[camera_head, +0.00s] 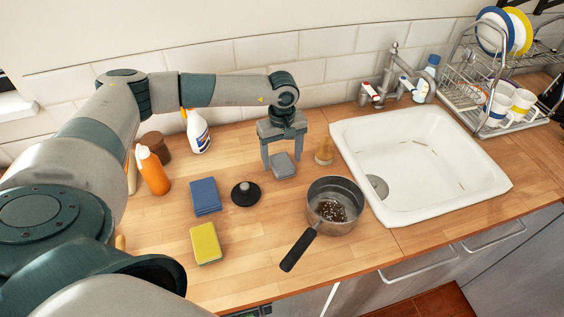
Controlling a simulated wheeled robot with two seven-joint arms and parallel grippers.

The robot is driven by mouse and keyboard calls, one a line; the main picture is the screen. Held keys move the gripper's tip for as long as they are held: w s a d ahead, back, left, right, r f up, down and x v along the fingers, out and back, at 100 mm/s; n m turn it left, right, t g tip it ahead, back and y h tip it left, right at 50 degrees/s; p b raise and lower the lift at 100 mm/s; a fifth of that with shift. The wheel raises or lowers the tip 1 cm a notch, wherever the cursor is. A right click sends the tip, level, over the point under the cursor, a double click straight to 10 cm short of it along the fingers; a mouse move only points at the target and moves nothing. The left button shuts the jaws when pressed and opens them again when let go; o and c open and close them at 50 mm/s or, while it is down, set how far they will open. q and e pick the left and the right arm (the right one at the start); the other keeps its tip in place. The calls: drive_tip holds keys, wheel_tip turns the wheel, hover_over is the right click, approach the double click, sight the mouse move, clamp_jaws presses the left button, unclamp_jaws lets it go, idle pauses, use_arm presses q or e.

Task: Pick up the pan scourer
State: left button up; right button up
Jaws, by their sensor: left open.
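A small grey pad, which looks like the pan scourer (283,166), lies on the wooden counter behind the pan. My left gripper (283,162) points down over it, with its two fingers apart on either side of the pad. I cannot tell whether the fingers touch it. My right gripper is not in view.
A steel pan (335,203) with dark and pale bits inside stands in front. Nearby are a black round knob-topped lid (246,193), blue cloth or sponge (205,196), yellow sponge (206,243), small brownish jar (324,151), bottles and the white sink (420,165).

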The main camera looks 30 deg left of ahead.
sight(282, 161)
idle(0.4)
use_arm(q)
drive_tip(key=c, duration=1.1)
drive_tip(key=shift+r, duration=0.1)
drive_tip(key=shift+r+b, duration=0.45)
drive_tip(key=shift+b, duration=0.15)
wheel_tip(282, 161, up, 2)
drive_tip(key=shift+r+b, duration=0.1)
drive_tip(key=shift+b, duration=0.7)
drive_tip(key=s+d+r+b, duration=0.1)
drive_tip(key=d+r, duration=0.1)
drive_tip(key=d, duration=0.1)
drive_tip(key=s+d+r+b, duration=0.1)
drive_tip(key=d+r+b, duration=0.1)
drive_tip(key=d+r, duration=0.1)
drive_tip(key=s+d+r+b, duration=0.1)
drive_tip(key=d+r+b, duration=0.1)
drive_tip(key=d, duration=0.3)
drive_tip(key=shift+s+r, duration=0.35)
